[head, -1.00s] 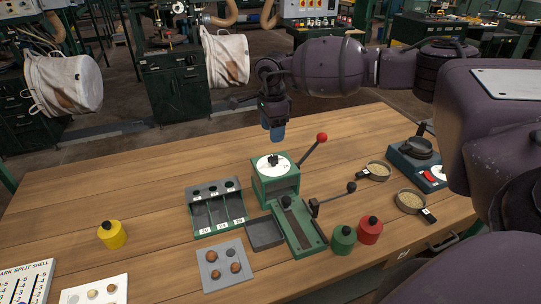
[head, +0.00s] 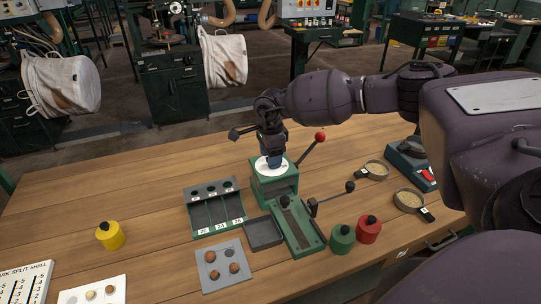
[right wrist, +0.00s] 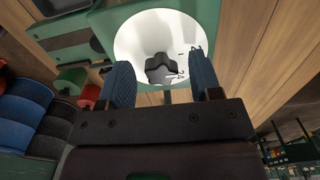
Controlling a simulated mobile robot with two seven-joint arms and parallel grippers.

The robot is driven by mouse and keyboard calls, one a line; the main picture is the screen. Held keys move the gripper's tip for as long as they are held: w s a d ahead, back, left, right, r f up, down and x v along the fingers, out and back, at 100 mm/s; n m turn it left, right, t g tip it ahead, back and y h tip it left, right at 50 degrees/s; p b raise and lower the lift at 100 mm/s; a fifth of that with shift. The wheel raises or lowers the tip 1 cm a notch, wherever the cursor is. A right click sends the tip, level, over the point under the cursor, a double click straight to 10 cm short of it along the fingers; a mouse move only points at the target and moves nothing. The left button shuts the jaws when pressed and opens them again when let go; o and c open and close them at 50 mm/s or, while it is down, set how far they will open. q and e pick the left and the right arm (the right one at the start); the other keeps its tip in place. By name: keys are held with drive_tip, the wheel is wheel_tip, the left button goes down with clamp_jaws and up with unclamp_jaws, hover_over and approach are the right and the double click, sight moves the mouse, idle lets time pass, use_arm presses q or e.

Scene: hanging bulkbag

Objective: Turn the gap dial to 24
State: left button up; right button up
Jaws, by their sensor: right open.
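The gap dial (head: 264,168) is a white disc on top of a green machine (head: 275,186) on the wooden table. In the right wrist view the white dial (right wrist: 145,35) has a dark knob (right wrist: 161,68) at its middle. My right gripper (head: 273,158) points down just over the dial and hides the knob in the head view. In the right wrist view its two blue fingertips (right wrist: 162,80) are open, one on each side of the knob. My left gripper is not in view.
A lever with a red ball (head: 320,136) rises right of the machine. A green tray with labelled slots (head: 214,206) stands to its left.

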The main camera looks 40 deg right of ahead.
drive_tip(key=c, duration=0.9)
drive_tip(key=shift+c, duration=0.2)
drive_tip(key=shift+m, duration=0.3)
drive_tip(key=m+p, duration=0.2)
drive_tip(key=m, duration=0.2)
drive_tip(key=shift+w+r+m, duration=0.1)
drive_tip(key=shift+r+m, duration=0.05)
drive_tip(key=shift+m, duration=0.15)
drive_tip(key=m+p, duration=0.1)
drive_tip(key=m, duration=0.2)
drive_tip(key=shift+d+m, duration=0.1)
drive_tip(key=shift+m, duration=0.2)
drive_tip(key=shift+w+m+p, duration=0.1)
drive_tip(key=shift+m+p, duration=0.4)
drive_tip(key=shift+m, duration=1)
drive_tip(key=o, duration=0.9)
drive_tip(key=shift+o, duration=0.2)
